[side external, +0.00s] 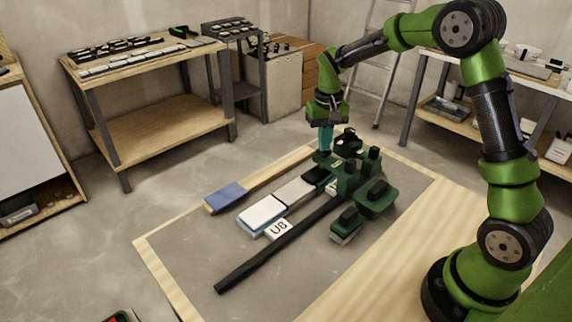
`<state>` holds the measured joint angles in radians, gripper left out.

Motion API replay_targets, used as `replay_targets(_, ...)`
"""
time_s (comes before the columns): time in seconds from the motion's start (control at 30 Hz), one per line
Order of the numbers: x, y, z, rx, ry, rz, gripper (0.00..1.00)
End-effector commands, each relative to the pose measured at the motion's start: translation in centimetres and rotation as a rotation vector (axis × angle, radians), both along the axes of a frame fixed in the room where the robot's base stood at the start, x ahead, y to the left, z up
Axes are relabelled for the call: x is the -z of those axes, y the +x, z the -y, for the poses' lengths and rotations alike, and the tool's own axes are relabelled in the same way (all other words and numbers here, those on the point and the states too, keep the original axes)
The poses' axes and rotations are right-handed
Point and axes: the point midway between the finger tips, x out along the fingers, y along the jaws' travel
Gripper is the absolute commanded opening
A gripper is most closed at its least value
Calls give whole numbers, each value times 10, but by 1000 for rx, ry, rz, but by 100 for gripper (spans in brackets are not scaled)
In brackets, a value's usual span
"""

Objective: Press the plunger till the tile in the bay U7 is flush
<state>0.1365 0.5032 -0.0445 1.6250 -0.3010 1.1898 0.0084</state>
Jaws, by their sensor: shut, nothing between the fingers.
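My gripper (325,150) points down with its teal fingers shut and empty. Its tips are at the far end of a row of parts, beside or just above a dark green fixture with black tops (348,150); I cannot tell whether they touch it. Which part is the plunger is not clear. A white tile (262,212) on a pale blue base lies in the row, with a grey-beige tile (293,192) behind it. A white label (279,230) beside the white tile reads U8. No U7 label is readable, and I cannot tell whether any tile is flush.
A blue block (226,196) lies left of the row. A long black bar (265,254) runs along its right side. Green blocks with black tops (375,198) stand at right. The grey board (190,255) is bare at front left.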

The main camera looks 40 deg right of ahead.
Motion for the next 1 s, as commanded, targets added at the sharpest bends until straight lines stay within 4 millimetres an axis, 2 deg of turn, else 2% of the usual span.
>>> replay_targets(0.53,-1,-1,0,0,0,-4,0)
replay_targets(1.0,-40,0,0,-1,-1,2,0)
